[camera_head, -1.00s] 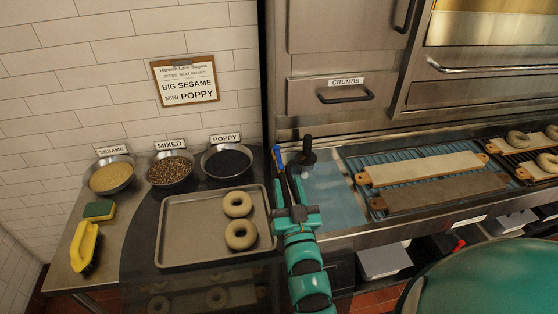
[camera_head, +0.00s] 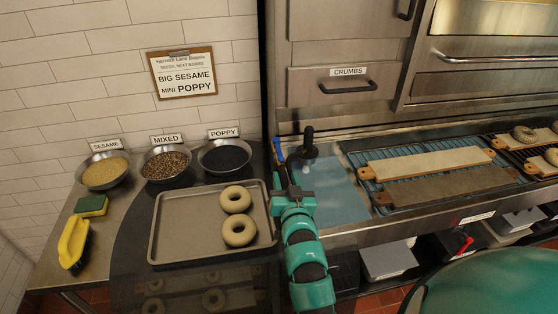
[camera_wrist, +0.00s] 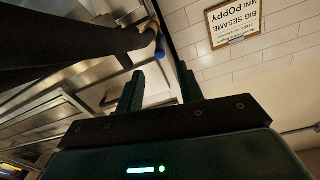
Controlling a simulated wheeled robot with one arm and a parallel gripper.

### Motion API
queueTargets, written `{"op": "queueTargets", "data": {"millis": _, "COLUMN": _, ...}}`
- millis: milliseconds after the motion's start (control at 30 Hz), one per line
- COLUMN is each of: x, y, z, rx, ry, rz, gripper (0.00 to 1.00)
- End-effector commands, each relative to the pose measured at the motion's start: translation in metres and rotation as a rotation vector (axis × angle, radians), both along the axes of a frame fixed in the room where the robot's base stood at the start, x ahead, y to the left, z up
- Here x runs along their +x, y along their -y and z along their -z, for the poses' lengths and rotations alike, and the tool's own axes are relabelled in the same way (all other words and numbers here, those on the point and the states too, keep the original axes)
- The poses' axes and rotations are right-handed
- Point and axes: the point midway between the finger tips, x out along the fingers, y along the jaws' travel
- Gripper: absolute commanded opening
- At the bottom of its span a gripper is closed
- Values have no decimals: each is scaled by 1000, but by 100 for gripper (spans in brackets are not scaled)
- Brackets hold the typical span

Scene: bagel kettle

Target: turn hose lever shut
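A small blue piece (camera_head: 278,147), possibly the lever, stands at the back left corner of the blue-matted area. In the wrist view a blue cylinder (camera_wrist: 135,57) shows beside a thick dark tube (camera_wrist: 65,45). I cannot tell which way a lever is turned. My gripper (camera_head: 280,172) points toward the back, just in front of the blue piece. In the wrist view its two fingers (camera_wrist: 160,80) are spread apart with nothing seen between them. The blue cylinder lies beyond the fingertips. Contact is not clear.
A black upright knob (camera_head: 308,146) stands right of my gripper. The tray (camera_head: 172,222) with two bagels is at left. Seed bowls stand behind it, with the poppy bowl (camera_head: 225,157) nearest. Bagel boards (camera_head: 430,163) lie to the right. The steel oven front (camera_head: 330,110) bounds the back.

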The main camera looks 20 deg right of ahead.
Motion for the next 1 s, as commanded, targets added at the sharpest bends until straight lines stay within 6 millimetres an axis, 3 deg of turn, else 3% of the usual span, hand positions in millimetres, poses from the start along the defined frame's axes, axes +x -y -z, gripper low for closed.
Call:
{"op": "queueTargets", "data": {"millis": 700, "x": 92, "y": 25, "z": -4, "rx": 0, "ry": 2, "rz": 1, "gripper": 37}}
{"op": "queueTargets", "data": {"millis": 1000, "x": 115, "y": 31, "z": -1, "rx": -1, "ry": -1, "rz": 1, "gripper": 37}}
